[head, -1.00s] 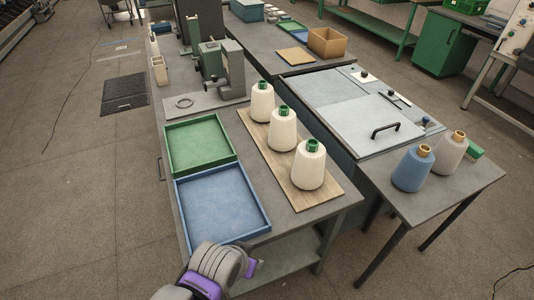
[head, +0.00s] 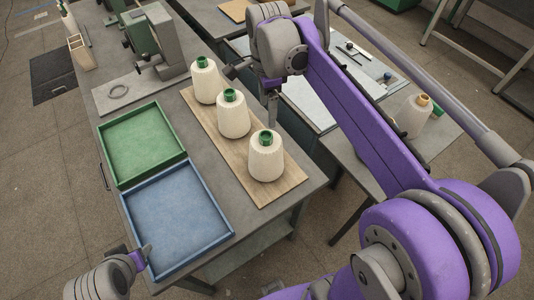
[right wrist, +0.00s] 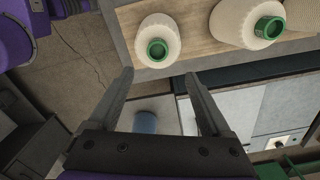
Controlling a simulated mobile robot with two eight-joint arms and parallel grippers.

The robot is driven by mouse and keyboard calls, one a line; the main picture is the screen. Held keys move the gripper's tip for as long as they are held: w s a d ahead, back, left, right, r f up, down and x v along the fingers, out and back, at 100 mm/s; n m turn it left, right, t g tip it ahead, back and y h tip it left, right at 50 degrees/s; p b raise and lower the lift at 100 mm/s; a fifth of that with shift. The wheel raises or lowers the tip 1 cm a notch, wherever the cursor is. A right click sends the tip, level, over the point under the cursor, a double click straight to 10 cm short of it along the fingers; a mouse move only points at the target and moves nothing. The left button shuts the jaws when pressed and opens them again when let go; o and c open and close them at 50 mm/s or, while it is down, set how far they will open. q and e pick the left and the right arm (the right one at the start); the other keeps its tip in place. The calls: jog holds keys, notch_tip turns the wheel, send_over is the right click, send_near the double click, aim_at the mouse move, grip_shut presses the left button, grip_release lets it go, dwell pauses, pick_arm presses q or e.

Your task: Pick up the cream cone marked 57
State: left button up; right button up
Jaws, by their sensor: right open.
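Three cream cones with green tops stand upright in a row on a wooden board: the far one (head: 206,82), the middle one (head: 233,119) and the near one (head: 265,162). No number is readable on any of them. My right gripper (head: 252,98) is open and empty, just right of the row. In the right wrist view its fingers (right wrist: 158,78) point toward the near cone (right wrist: 155,28), apart from it; the middle cone (right wrist: 240,18) is further right. My left gripper (head: 145,254) is by the blue tray's near left corner; its jaws are unclear.
A green tray (head: 142,145) and a blue tray (head: 178,220) lie left of the wooden board (head: 220,142). A beige cone (head: 414,116) stands on the right-hand table. A blue cone (right wrist: 146,122) shows between my fingers, lower down. A grey machine (head: 155,45) stands behind.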

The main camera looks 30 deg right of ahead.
aim_at(266, 135)
jog(key=f, duration=0.4)
jog(key=shift+w+a, duration=0.1)
jog(key=shift+a, duration=0.1)
jog(key=shift+s+f, duration=0.2)
jog(key=shift+f, duration=0.35)
notch_tip(266, 135, down, 5)
jog(key=shift+s+a+f, duration=0.1)
grip_shut()
